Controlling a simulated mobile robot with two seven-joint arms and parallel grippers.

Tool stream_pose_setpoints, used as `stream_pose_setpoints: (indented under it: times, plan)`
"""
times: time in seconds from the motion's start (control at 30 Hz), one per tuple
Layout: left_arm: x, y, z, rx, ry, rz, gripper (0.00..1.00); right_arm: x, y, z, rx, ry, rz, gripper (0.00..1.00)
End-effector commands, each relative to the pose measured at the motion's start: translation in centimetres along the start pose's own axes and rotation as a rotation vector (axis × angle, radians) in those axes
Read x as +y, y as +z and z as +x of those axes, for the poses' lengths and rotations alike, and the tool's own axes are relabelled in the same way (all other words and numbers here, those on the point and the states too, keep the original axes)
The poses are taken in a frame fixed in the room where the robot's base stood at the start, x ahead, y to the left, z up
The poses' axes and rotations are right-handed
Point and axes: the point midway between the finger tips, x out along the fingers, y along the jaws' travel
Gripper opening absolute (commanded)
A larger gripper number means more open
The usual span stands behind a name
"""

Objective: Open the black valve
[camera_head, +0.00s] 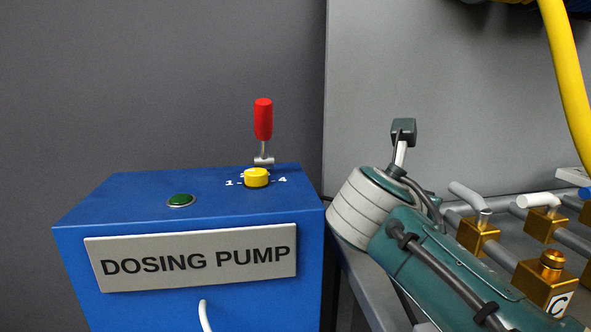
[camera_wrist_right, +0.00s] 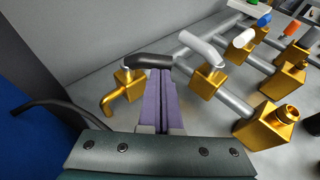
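The black valve has a black lever handle (camera_wrist_right: 148,61) on a brass body (camera_wrist_right: 126,92) with a bent brass spout, left of centre in the right wrist view. The lever points right, roughly across the picture. My right gripper (camera_wrist_right: 161,74) has purple fingers pressed together, with only a thin line between them. Its tips are at the free end of the lever, overlapping it in the picture; I cannot tell if they touch. In the head view my right forearm hides the gripper and the black valve. My left gripper is out of view.
A brass block (camera_head: 548,278) marked C is close by. A blue dosing pump (camera_head: 190,225) with a red lever (camera_head: 263,119) stands left. A grey wall (camera_head: 430,70) is behind.

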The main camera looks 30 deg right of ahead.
Motion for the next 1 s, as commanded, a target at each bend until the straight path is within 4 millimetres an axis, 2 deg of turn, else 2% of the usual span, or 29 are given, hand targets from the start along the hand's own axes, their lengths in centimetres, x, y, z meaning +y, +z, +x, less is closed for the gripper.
stream_pose_setpoints:
  times: [0.03, 0.1, 0.3, 0.4, 0.6, 0.8, 1.0]
  plan:
    - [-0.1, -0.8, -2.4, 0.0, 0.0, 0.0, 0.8, -0.4, 1.2, -0.2, -0.001, 0.025, -0.019, 0.0]
    - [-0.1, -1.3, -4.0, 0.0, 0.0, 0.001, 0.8, -0.7, 1.4, 0.0, -0.001, 0.074, -0.039, 0.0]
    - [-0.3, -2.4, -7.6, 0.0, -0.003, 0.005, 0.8, -1.4, 1.6, 1.0, -0.002, 0.24, -0.105, 0.0]
    - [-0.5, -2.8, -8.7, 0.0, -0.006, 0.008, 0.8, -1.6, 1.6, 1.6, -0.004, 0.329, -0.14, 0.0]
    - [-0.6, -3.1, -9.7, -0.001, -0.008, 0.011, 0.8, -1.9, 1.5, 2.8, -0.003, 0.494, -0.203, 0.0]
    - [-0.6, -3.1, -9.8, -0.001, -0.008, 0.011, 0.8, -2.0, 1.5, 3.7, -0.001, 0.628, -0.252, 0.0]
    - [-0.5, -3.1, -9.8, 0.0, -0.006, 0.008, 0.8, -1.8, 1.7, 4.2, -0.001, 0.659, -0.257, 0.0]
